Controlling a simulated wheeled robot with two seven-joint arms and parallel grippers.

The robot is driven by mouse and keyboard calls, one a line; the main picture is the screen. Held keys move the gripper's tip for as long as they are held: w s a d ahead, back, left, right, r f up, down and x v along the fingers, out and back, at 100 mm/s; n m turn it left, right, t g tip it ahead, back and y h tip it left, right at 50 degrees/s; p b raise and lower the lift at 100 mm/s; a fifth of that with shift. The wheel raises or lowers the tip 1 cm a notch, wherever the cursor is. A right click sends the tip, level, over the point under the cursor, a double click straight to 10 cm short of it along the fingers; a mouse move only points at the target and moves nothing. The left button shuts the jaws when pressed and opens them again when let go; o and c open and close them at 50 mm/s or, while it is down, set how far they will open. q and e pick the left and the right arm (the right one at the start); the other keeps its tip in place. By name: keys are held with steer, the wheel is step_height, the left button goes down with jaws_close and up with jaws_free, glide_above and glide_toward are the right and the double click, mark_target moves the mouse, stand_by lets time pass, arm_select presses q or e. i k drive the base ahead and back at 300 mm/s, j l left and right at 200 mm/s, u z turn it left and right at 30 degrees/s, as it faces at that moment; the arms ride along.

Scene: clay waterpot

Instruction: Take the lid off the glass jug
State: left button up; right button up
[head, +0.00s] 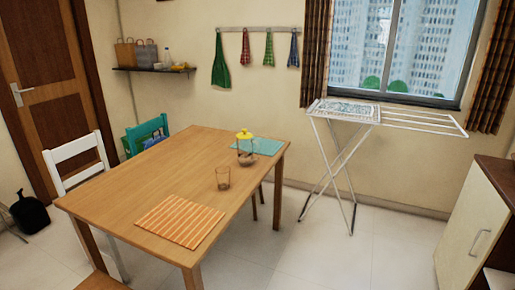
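A glass jug (246,157) stands upright on the far right part of the wooden table, beside a teal placemat. A yellow lid (244,134) sits on top of the jug. The jug is small in this view, and its lower part looks brownish. Neither of my grippers shows in the head view.
The wooden table (137,182) also holds a drinking glass (223,178), an orange striped placemat (180,220) and the teal placemat (268,146). A white chair (77,150) and a green chair (146,132) stand along its left side. A drying rack (345,150) stands right; floor between is clear.

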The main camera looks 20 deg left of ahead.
mark_target(244, 134)
steer(key=i+u, duration=0.15)
steer(key=i, duration=0.5)
steer(key=i+u, duration=0.15)
steer(key=i, duration=0.45)
steer(key=i+l+u, duration=0.2)
steer(key=i, duration=0.45)
